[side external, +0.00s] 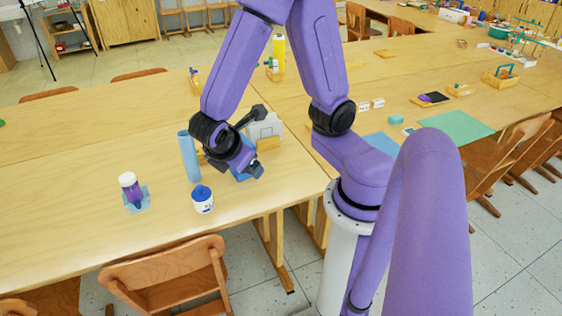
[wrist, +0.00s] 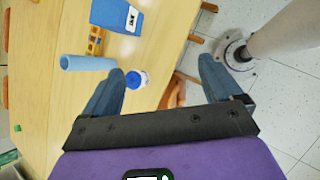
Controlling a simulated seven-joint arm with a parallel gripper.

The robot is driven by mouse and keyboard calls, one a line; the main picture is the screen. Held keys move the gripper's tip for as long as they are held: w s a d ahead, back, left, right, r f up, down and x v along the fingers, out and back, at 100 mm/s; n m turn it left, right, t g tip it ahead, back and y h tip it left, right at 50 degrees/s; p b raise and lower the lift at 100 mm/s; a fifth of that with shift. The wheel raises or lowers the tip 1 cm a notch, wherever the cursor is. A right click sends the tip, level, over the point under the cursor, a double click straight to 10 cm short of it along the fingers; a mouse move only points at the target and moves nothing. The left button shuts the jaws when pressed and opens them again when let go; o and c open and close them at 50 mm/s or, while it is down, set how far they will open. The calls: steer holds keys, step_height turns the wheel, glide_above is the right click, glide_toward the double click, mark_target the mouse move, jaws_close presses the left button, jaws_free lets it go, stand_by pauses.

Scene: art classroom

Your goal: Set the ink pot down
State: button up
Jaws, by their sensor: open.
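A small white pot with a blue lid (side external: 203,199) stands upright on the pale wooden table; it looks like the ink pot, though its label is too small to read. It also shows in the wrist view (wrist: 137,79), lid toward the camera, beside the left fingertip in the picture. My gripper (side external: 258,171) is above the table near its front edge, to the right of the pot in the side view. In the wrist view my gripper (wrist: 161,67) has its fingers wide apart with nothing held between them.
A blue cylinder (side external: 188,157) stands behind the pot. A blue labelled box (wrist: 110,16) and a yellow tray (wrist: 95,42) lie farther off.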

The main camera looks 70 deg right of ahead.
steer(key=s+a+r+m+y, duration=0.1)
steer(key=s+r+y, duration=0.1)
steer(key=s, duration=0.3)
steer(key=s+a+r+g+y, duration=0.1)
steer(key=s+a+r+y, duration=0.1)
steer(key=s+y, duration=0.3)
steer(key=shift+s+a+r+m+y, duration=0.2)
steer(key=shift+s+r+m+y, duration=0.1)
steer(key=shift+s+r+m, duration=0.15)
